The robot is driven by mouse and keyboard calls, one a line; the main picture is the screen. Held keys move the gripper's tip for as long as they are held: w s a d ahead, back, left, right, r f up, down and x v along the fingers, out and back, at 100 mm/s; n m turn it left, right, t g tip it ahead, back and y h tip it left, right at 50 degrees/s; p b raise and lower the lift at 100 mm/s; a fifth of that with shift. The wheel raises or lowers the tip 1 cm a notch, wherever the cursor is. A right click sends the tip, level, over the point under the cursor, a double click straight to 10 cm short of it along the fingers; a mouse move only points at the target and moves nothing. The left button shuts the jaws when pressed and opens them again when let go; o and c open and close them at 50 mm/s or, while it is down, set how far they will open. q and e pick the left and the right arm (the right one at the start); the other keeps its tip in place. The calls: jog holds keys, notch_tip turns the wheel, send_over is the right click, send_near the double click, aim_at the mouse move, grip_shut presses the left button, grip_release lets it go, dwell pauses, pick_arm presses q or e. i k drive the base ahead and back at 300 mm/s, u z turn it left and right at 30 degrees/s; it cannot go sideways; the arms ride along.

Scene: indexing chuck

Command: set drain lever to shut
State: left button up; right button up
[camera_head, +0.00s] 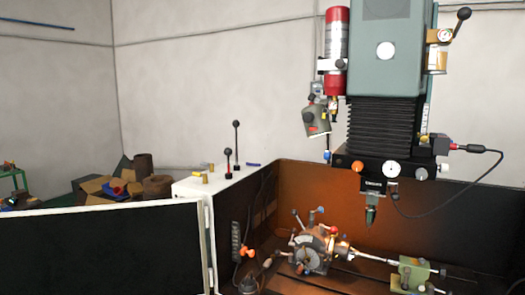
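No lever in view carries a label I can read, so I cannot tell which one is the drain lever. A small orange-ended lever (247,252) sits low on the dark inner side of the white cabinet, beside a grey strip (236,240). Two upright levers stand on the white cabinet top: a tall one with a black knob (237,125) and a shorter one with a red lower stem (228,165). The indexing chuck (308,252) sits on the machine bed with several small handles around it. Neither of my grippers is in view.
The green-grey machine head (385,50) hangs over the bed, with a tool (370,215) pointing down. A black panel (110,250) fills the lower left. A green tailstock (410,272) stands right of the chuck. A cable (480,180) loops at the right.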

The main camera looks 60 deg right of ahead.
aim_at(228, 152)
jog(key=z, duration=0.45)
jog(key=i, duration=1)
jog(key=z, duration=0.8)
jog(key=k, duration=0.75)
jog(key=z, duration=0.2)
jog(key=i, duration=0.85)
jog(key=u, duration=0.1)
